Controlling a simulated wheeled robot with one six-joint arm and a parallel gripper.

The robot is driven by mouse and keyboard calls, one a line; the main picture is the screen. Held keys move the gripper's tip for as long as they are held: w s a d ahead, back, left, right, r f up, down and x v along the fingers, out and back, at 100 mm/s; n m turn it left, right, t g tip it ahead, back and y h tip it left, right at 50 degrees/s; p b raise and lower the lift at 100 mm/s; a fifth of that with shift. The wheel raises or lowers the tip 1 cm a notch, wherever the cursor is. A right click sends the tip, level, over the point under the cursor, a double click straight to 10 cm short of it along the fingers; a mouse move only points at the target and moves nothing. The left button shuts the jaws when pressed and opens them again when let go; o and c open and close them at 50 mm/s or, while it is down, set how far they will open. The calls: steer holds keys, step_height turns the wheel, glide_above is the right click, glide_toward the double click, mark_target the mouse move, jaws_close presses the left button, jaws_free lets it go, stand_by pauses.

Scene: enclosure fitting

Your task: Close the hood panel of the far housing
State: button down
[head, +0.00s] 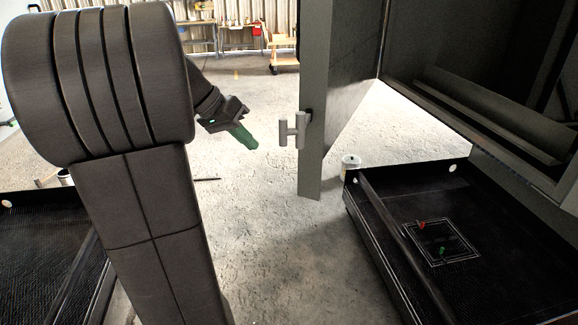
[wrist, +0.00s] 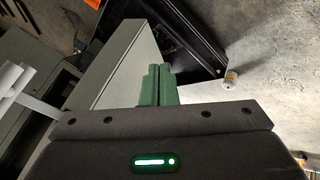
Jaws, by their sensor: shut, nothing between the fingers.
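A grey housing (head: 480,110) stands at the right in the head view, its dark inside showing. A grey panel (head: 314,100) with a pale H-shaped handle (head: 291,130) stands swung out from it, open. I take this as the hood panel; its upper end is out of frame. My gripper (head: 250,142) has green fingers, shut and empty, left of the handle and apart from it. In the wrist view the fingers (wrist: 158,82) are together, in front of the grey panel (wrist: 135,65). The pale handle (wrist: 25,85) shows at the left edge there.
A black tray (head: 365,215) with small red and green items lies below the housing. A small white tub (head: 350,162) stands by its back corner. Another black tray (head: 90,290) is at lower left. The concrete floor between is mostly clear; benches stand far back.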

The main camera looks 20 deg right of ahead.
steer(key=s+d+f+p, duration=0.1)
steer(key=s+d+f, duration=0.3)
steer(key=d+f, duration=0.3)
steer(key=shift+d+p, duration=0.35)
steer(key=shift+d, duration=0.05)
steer(key=shift+s+d, duration=0.1)
